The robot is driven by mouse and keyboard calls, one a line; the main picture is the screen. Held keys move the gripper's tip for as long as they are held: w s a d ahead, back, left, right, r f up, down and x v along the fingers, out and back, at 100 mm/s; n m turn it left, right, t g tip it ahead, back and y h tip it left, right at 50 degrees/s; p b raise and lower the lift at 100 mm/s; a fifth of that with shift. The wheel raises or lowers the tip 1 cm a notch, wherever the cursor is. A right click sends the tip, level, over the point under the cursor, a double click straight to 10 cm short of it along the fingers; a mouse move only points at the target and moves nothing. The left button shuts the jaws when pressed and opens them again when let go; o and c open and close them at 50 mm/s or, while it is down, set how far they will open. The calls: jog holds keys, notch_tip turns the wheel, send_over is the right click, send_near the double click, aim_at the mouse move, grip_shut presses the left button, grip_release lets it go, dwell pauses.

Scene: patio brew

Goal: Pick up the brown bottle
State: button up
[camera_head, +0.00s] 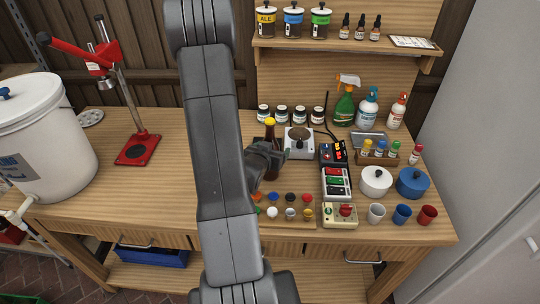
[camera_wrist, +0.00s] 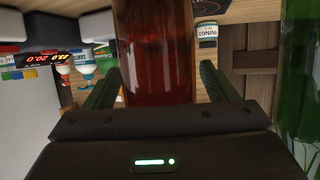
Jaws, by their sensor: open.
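The brown bottle (camera_head: 270,130) has a yellow cap and stands on the wooden bench in the head view, partly hidden behind my gripper and arm. My gripper (camera_head: 270,158) is right in front of its lower part. In the wrist view the reddish-brown bottle (camera_wrist: 155,50) fills the middle, between the two open fingers of my gripper (camera_wrist: 158,85). The fingers stand to either side of the glass. Whether either finger touches it I cannot tell.
A green bottle (camera_wrist: 296,75) is close at the right of the wrist view. In the head view a scale (camera_head: 299,142) stands right of the bottle, with several small jars behind. Coloured caps (camera_head: 290,197) lie in front. A white bucket (camera_head: 45,140) is far left.

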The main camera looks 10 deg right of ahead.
jog(key=c, duration=1.5)
